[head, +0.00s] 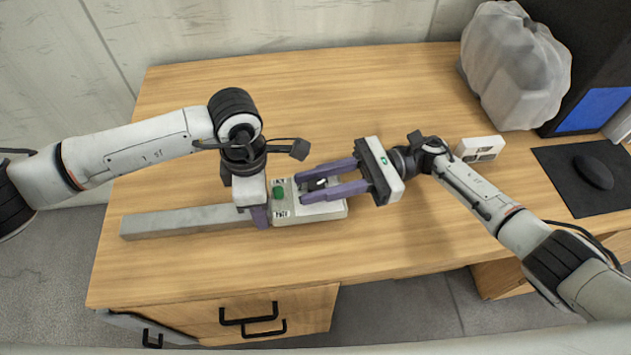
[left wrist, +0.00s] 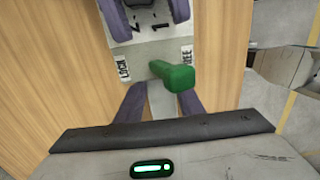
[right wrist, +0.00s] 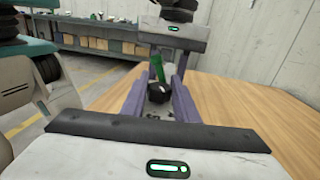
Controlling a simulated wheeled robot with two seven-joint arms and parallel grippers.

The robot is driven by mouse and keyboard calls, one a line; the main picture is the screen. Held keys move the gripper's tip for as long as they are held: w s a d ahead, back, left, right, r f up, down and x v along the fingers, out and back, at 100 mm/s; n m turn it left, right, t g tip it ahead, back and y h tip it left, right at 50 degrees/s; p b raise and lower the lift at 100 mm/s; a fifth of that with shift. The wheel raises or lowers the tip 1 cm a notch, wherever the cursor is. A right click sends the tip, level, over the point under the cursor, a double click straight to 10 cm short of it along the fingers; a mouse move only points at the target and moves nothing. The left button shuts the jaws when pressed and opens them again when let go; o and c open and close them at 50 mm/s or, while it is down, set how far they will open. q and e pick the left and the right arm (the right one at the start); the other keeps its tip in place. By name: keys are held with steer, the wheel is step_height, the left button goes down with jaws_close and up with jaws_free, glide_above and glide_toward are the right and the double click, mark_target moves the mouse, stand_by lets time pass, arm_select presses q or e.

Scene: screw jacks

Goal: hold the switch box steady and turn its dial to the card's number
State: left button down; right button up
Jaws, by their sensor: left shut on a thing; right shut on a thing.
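The grey switch box (head: 281,218) stands on the desk with a green lever (head: 279,192) between small labels; LOCK is readable in the left wrist view. A long grey bar (head: 180,221) runs left from the box. My left gripper (head: 258,214) is shut on the bar beside the box, its fingers on either side in the left wrist view (left wrist: 160,104). My right gripper (head: 304,186) has its purple fingers closed around the black dial (right wrist: 158,92). Scale marks show near it in the left wrist view, but the dial's setting is hidden or too small to read.
A white block with dark markings (head: 478,149) lies right of my right gripper; its markings are unreadable. A bagged grey object (head: 515,65), a dark case with a blue panel (head: 594,110) and a mouse (head: 593,171) on a mat stand at right. The desk's back middle is clear.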

mark_target(316, 185)
steer(key=o, duration=1.1)
steer(key=shift+c, duration=0.2)
step_height(316, 185, up, 10)
steer(key=shift+f, duration=0.1)
